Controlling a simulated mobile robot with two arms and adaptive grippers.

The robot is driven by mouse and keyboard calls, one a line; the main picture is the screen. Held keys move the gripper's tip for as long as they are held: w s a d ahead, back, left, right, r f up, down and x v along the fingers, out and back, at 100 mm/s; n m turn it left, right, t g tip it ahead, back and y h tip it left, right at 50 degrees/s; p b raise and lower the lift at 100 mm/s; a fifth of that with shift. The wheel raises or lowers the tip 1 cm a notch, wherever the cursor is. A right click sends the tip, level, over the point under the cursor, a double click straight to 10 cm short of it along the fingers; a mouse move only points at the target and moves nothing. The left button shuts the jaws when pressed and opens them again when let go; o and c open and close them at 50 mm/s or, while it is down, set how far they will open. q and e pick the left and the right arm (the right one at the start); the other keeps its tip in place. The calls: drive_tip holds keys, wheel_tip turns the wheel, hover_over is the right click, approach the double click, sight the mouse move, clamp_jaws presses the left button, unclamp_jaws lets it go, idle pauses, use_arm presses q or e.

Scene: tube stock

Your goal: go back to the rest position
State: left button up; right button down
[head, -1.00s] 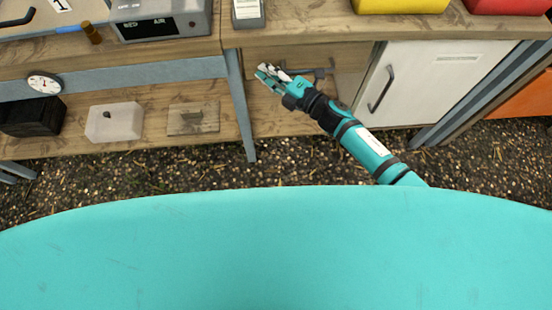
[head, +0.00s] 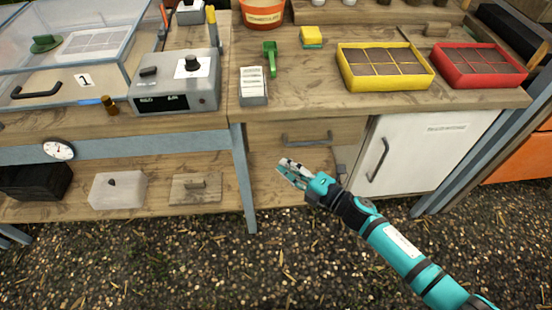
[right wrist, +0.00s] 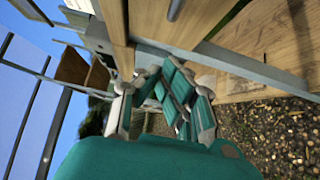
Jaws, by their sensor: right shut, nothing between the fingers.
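My right gripper (head: 283,166) is shut and empty, in front of the wooden drawer front below the bench top in the head view. Its teal arm comes in from the lower right. In the right wrist view the fingers (right wrist: 160,85) show close up, with the bench edge and a table leg beyond them. I cannot tell from the pictures how far the fingertips are from the drawer. My left gripper is not in view.
The bench holds a yellow tray (head: 388,84), a red tray (head: 470,82), a green scoop (head: 270,58) and a grey control box (head: 176,97). A white cabinet door (head: 425,150) and drawer handle (head: 307,140) are near the arm. The gravel floor (head: 200,270) in front is clear.

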drive_tip(key=s+d+f+m+g+h+p, duration=0.1)
drive_tip(key=s+d+f+m+h, duration=0.4)
drive_tip(key=f, duration=0.4)
drive_tip(key=s+d+f+m+g+h+p, duration=0.1)
drive_tip(key=s+d+f+m+h, duration=0.1)
drive_tip(key=s+d+f+m, duration=0.5)
drive_tip(key=s+d+f+m+h+p, duration=0.1)
drive_tip(key=d+f+m+h, duration=0.35)
drive_tip(key=f, duration=0.65)
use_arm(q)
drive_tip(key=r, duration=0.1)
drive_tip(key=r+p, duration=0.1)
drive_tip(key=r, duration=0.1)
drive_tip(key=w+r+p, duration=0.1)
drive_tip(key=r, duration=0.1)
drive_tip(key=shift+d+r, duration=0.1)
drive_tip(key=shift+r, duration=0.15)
use_arm(e)
drive_tip(key=s+f+m+g, duration=0.2)
drive_tip(key=s+f+g, duration=0.1)
drive_tip(key=s, duration=0.7)
drive_tip(key=s+f+m+g+h, duration=0.1)
drive_tip(key=s+f+m+g, duration=0.2)
drive_tip(key=s, duration=0.8)
drive_tip(key=s+d+f+m+g, duration=0.1)
drive_tip(key=s+f+m+g, duration=0.2)
drive_tip(key=s+f, duration=0.4)
drive_tip(key=s, duration=0.4)
drive_tip(key=shift+h, duration=0.35)
